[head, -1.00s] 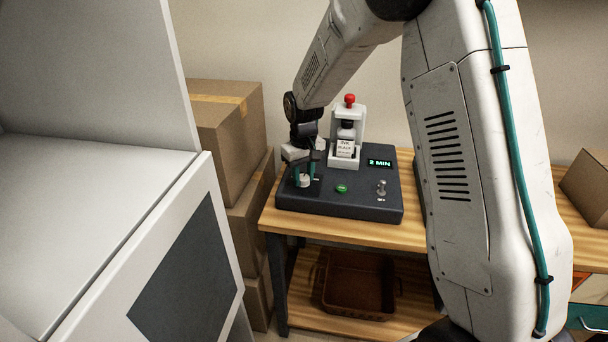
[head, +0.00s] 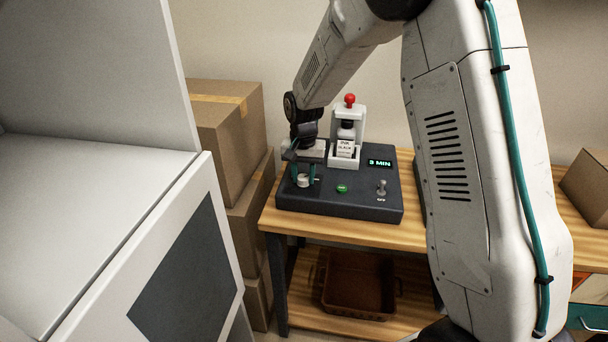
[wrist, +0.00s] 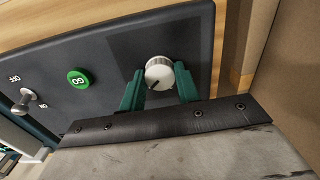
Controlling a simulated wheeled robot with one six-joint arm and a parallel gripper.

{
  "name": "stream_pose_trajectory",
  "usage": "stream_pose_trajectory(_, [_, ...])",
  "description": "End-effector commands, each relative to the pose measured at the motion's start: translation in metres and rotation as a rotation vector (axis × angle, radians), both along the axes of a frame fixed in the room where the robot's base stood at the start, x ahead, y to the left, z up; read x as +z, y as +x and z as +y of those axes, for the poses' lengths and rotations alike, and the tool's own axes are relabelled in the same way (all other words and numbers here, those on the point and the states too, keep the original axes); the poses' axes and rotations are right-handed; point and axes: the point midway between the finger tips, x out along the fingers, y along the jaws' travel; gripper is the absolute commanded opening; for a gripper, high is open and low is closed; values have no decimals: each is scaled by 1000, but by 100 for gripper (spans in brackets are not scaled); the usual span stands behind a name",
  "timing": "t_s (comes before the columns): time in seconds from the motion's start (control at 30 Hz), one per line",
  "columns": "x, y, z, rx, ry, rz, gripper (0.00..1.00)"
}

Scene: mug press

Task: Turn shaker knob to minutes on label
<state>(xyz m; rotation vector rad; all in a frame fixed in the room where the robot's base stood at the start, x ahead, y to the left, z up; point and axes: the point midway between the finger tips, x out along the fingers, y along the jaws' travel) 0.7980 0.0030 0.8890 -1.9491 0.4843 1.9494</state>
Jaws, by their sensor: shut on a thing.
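The shaker (head: 340,206) is a dark box on the wooden bench. Its white ridged knob (wrist: 159,73) sits at the front left and also shows in the head view (head: 303,181). My gripper (wrist: 159,82) is shut on the knob, one green finger on each side. The display (head: 380,163) reads "3 MIN" in green. A bottle with a white label (head: 345,147) stands in the white holder under a red knob (head: 350,100). The label's print is too small to read surely.
A green GO button (wrist: 78,78) and a toggle switch (wrist: 26,102) marked OFF are beside the knob. Cardboard boxes (head: 228,130) stand left of the bench. A brown crate (head: 358,285) is on the lower shelf. A large white cabinet (head: 100,240) fills the left foreground.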

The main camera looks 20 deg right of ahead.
Motion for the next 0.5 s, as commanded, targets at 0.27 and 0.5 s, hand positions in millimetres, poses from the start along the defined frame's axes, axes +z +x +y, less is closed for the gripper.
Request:
stream_pose_trajectory(0.27, [0, -1, 0, -31, 0, 4, 9])
stream_pose_trajectory(0.5, [0, -1, 0, -32, 0, 4, 9])
